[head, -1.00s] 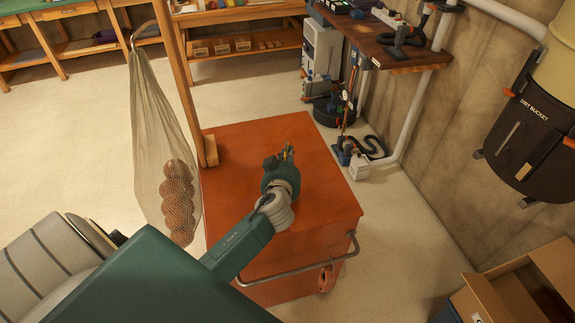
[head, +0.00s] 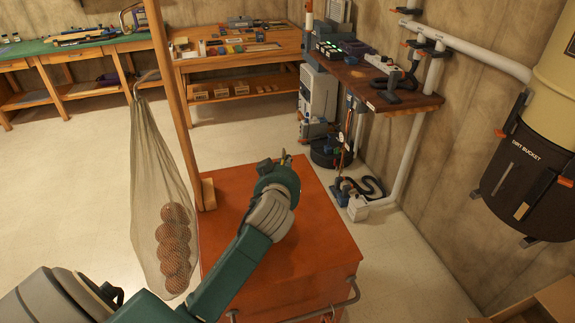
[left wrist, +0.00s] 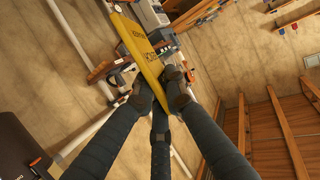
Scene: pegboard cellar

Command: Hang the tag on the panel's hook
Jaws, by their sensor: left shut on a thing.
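My left gripper (head: 283,161) is above the orange cart top in the head view, with its fingers pointing away. In the left wrist view, the left gripper (left wrist: 163,84) is shut on a yellow tag (left wrist: 140,45) with dark lettering. The tag sticks out beyond the fingertips, and the fingers cover its near end. In the head view the tag is mostly hidden by the gripper. I cannot make out the panel or its hook in either view. My right gripper is not in view.
An orange cart (head: 312,262) stands below my arm. A net bag (head: 150,180) of balls hangs by a wooden post (head: 170,75) on the left. A wall shelf (head: 375,92) with tools, a pipe and a dirt bucket (head: 525,185) are at right. Open floor lies left.

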